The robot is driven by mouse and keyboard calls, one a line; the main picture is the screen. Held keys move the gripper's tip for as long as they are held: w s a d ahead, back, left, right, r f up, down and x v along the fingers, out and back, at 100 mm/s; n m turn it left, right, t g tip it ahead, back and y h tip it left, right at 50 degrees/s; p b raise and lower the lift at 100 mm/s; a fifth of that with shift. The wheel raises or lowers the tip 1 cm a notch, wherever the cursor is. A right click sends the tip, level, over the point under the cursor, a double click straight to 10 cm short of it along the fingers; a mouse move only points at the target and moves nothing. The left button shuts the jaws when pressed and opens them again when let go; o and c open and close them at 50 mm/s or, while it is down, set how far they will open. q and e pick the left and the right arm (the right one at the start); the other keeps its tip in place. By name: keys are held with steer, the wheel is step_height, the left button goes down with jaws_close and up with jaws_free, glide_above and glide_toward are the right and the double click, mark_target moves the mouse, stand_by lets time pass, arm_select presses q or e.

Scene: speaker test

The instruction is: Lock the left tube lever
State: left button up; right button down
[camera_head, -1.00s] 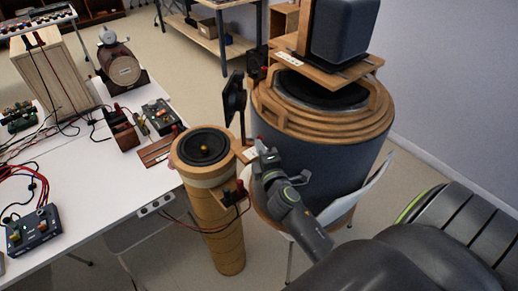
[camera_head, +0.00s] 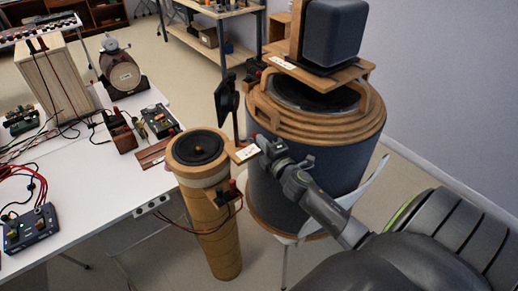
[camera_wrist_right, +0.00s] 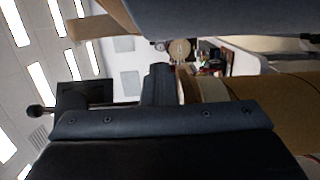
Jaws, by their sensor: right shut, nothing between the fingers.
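The left tube (camera_head: 215,240) is a tan cardboard cylinder with a black speaker cone (camera_head: 198,148) on top. A wooden tab with a white label (camera_head: 246,153) juts from its right rim. A black upright paddle on a post (camera_head: 227,96) stands behind that rim; I cannot tell whether it is the lever. My right gripper (camera_head: 261,141) is shut and empty, just right of the labelled tab; I cannot tell whether they touch. The right wrist view shows a black ball-ended rod (camera_wrist_right: 36,112) at left and the tube's side (camera_wrist_right: 285,95) at right. My left gripper is out of view.
A large dark drum (camera_head: 300,200) with wooden rings stands close behind my right arm, carrying a grey speaker box (camera_head: 333,32). A white table (camera_head: 100,215) with wired devices is at left. Red and black leads (camera_head: 190,222) hang by the tube. A white chair (camera_head: 365,190) is beside the drum.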

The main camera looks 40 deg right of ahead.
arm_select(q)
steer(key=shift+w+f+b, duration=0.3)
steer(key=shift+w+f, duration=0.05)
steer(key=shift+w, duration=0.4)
arm_select(e)
steer(key=shift+w+d, duration=0.6)
steer(key=shift+d, duration=0.15)
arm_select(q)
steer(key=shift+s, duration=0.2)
arm_select(e)
steer(key=shift+w+d, duration=0.15)
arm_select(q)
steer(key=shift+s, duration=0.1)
arm_select(e)
steer(key=shift+f, duration=0.1)
